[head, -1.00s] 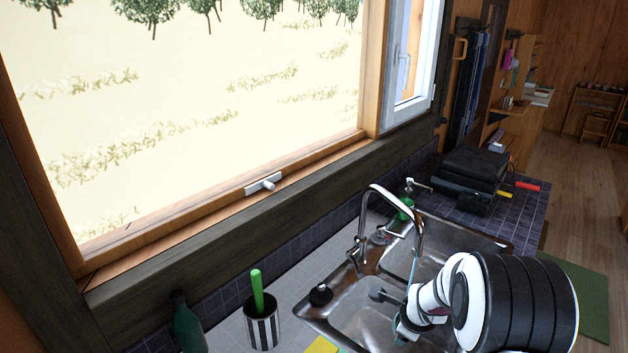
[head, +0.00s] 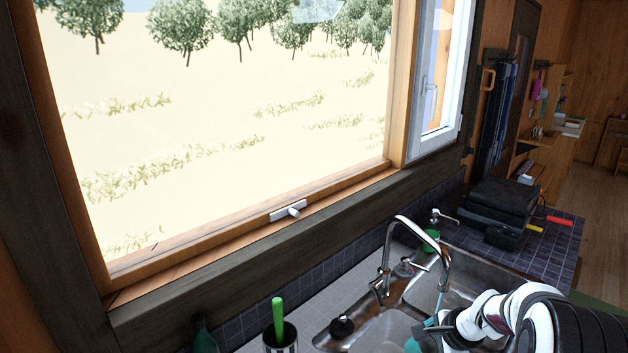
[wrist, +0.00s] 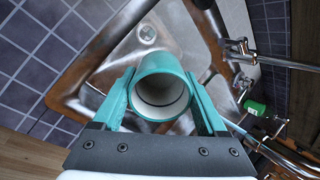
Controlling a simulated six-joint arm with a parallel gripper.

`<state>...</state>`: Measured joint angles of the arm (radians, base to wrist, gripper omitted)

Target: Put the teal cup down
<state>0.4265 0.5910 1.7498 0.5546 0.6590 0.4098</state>
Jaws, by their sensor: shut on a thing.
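The teal cup (wrist: 162,66) is between the two fingers of my gripper (wrist: 162,92) in the wrist view. The fingers are shut on its sides, and its open mouth with a white inside faces the camera. The cup is over the steel sink (wrist: 100,68), whose drain shows beyond it. In the head view a small part of the teal cup (head: 413,344) shows at the bottom edge, beside my arm. My gripper is mostly hidden there. I cannot tell how high the cup is above the sink.
A curved tap (head: 400,235) rises at the back of the sink, close to my arm. A green bottle (head: 205,340) is further left. Black cases (head: 500,205) lie on the tiled counter at the right.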

